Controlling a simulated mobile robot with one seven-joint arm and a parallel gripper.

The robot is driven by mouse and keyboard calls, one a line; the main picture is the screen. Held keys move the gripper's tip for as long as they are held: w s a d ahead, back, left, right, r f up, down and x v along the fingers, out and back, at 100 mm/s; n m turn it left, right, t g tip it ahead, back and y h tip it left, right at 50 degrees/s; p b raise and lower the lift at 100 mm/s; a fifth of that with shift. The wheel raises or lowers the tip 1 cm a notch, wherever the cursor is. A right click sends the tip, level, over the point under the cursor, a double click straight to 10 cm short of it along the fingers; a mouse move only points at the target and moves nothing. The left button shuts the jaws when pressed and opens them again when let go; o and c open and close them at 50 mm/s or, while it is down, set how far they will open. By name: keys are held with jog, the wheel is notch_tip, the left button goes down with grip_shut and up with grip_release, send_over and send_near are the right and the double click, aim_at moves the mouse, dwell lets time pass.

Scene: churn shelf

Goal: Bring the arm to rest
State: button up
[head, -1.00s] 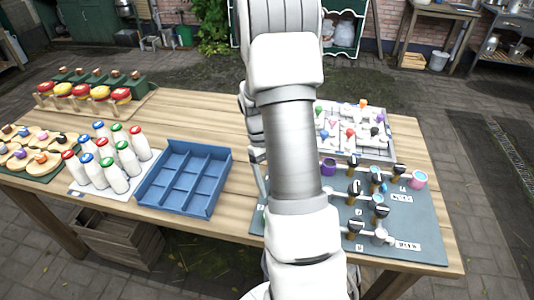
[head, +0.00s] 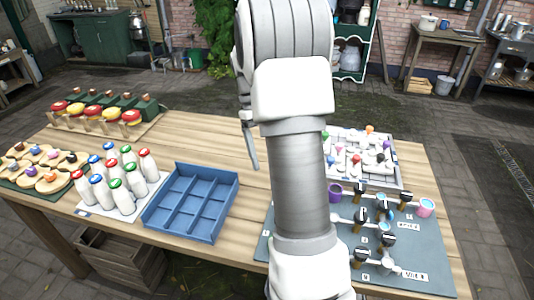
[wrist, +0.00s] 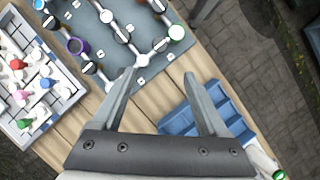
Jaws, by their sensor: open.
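My arm rises through the middle of the head view and hides part of the table. My gripper (wrist: 168,85) shows in the wrist view with its two fingers wide apart and nothing between them. It hangs above the wooden table (head: 255,188); in the head view only one of its fingers shows clearly, left of the arm. Below the fingers in the wrist view lie bare wood and the edge of a grey board (wrist: 115,55).
A blue divided crate (head: 190,203) is empty, right of several milk bottles (head: 112,180). The grey board with dark-handled pieces and a white tray of coloured pegs (head: 362,160) lie right of my arm. Bare wood shows between crate and arm.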

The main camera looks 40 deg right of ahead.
dwell(0.4)
jog(key=s+a+r+t, duration=0.5)
jog(key=s+a, duration=0.2)
jog(key=a, duration=0.3)
jog(key=s+a+r+t, duration=0.5)
jog(key=s+a, duration=0.3)
jog(key=a, duration=0.2)
jog(key=shift+s+a+n, duration=0.3)
jog(key=shift+a+n, duration=0.05)
jog(key=shift+n, duration=0.05)
jog(key=shift+r, duration=0.1)
jog(key=c, duration=0.4)
jog(key=shift+d, duration=0.1)
jog(key=shift+c, duration=0.2)
